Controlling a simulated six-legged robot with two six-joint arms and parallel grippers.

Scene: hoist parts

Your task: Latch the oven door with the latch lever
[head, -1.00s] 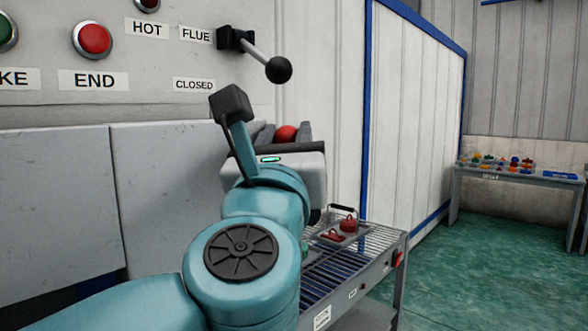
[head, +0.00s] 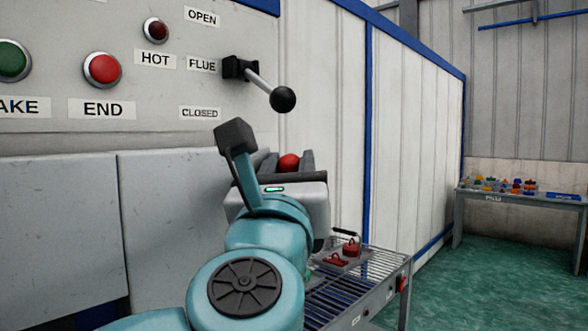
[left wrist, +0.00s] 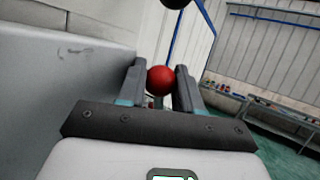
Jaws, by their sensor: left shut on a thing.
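The oven door shows as grey panels (head: 165,225) on the left, below the control panel. A red ball knob (head: 289,162), which looks like the end of the latch lever, sits at the door's right side. My left gripper (head: 287,160) is shut on this knob. In the left wrist view the red knob (left wrist: 160,80) sits between the two grey fingers. The rest of the lever is hidden behind my gripper and arm. I cannot tell whether the latch is engaged. My right gripper is not in view.
A flue lever with a black ball (head: 283,99) juts out above my gripper, between the OPEN and CLOSED labels. A wire-topped rack (head: 350,285) with red parts stands to the lower right. A far table (head: 510,195) holds small coloured parts. Green floor there is clear.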

